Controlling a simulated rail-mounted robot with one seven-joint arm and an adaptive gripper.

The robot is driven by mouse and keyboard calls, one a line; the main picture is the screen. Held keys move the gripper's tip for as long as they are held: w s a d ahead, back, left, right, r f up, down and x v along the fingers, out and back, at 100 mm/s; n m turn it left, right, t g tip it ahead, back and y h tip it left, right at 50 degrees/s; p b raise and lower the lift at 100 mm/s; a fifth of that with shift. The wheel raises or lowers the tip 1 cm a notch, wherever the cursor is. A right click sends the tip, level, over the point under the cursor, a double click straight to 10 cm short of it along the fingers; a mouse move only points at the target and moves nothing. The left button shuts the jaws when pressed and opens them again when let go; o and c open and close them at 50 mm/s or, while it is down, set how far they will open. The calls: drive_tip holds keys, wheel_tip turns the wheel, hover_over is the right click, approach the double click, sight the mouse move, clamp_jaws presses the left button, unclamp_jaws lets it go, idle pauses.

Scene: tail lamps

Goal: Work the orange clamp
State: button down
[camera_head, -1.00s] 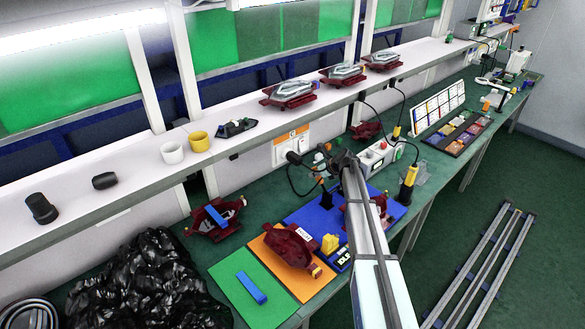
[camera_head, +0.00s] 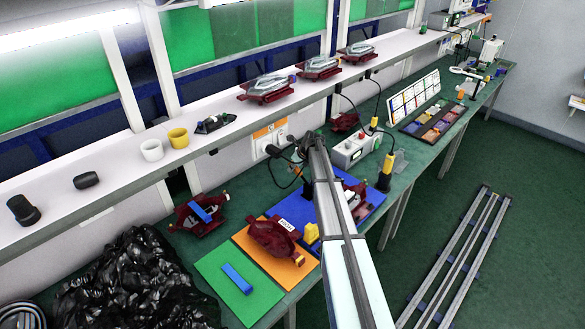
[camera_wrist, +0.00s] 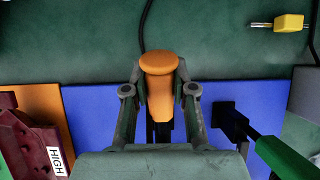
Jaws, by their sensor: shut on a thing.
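The orange clamp (camera_wrist: 160,82) shows in the wrist view as an orange handle with a broad rounded top. My gripper (camera_wrist: 159,72) is shut on this handle, one finger on each side. Dark clamp parts below the handle are mostly hidden by my gripper. The clamp is over the far edge of the blue mat (camera_wrist: 90,110). In the head view my gripper (camera_head: 298,150) is at the far side of the blue mat (camera_head: 372,208), and my arm hides much of it. A dark red lamp (camera_head: 356,196) lies partly hidden on the blue mat.
A dark red lamp (camera_head: 272,238) marked HIGH is on the orange mat (camera_head: 248,252), left of my arm. A green-handled tool (camera_wrist: 285,158) is close right of my gripper. A yellow connector (camera_wrist: 289,22) lies beyond. The shelf (camera_head: 215,140) overhangs the bench's back.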

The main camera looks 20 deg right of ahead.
sight(303, 177)
drive_tip(key=c, duration=0.9)
unclamp_jaws()
drive_tip(key=shift+f, duration=0.1)
drive_tip(key=v, duration=1.2)
